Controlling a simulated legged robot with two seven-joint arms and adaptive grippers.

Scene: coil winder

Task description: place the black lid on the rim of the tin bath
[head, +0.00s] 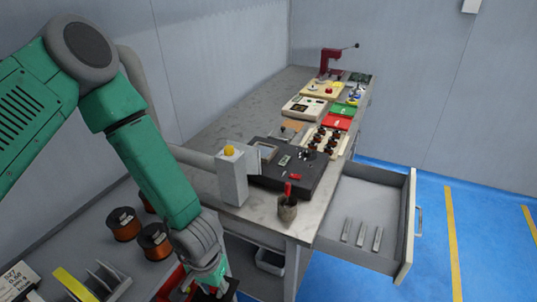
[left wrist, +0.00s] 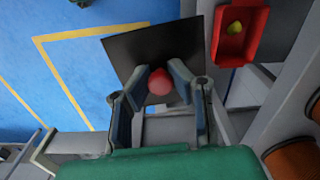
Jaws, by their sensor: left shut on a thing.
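In the left wrist view, the black lid (left wrist: 125,48) is a flat dark square plate with a round red knob (left wrist: 160,82). My left gripper (left wrist: 160,84) is shut on that knob, with a finger on each side, and the lid spreads out beyond the fingertips. In the head view, my left gripper (head: 210,284) is low at the bottom edge, and only a dark part of the lid shows beside it. I cannot make out the tin bath for certain in either view. My right gripper is in neither view.
A red tray (left wrist: 251,52) with a yellow piece lies close beside the lid. Copper wire spools (head: 124,224) stand on the left bench. A grey pot (head: 287,211) with red-handled tools stands at the long bench's near corner. A drawer (head: 342,254) sticks out at right.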

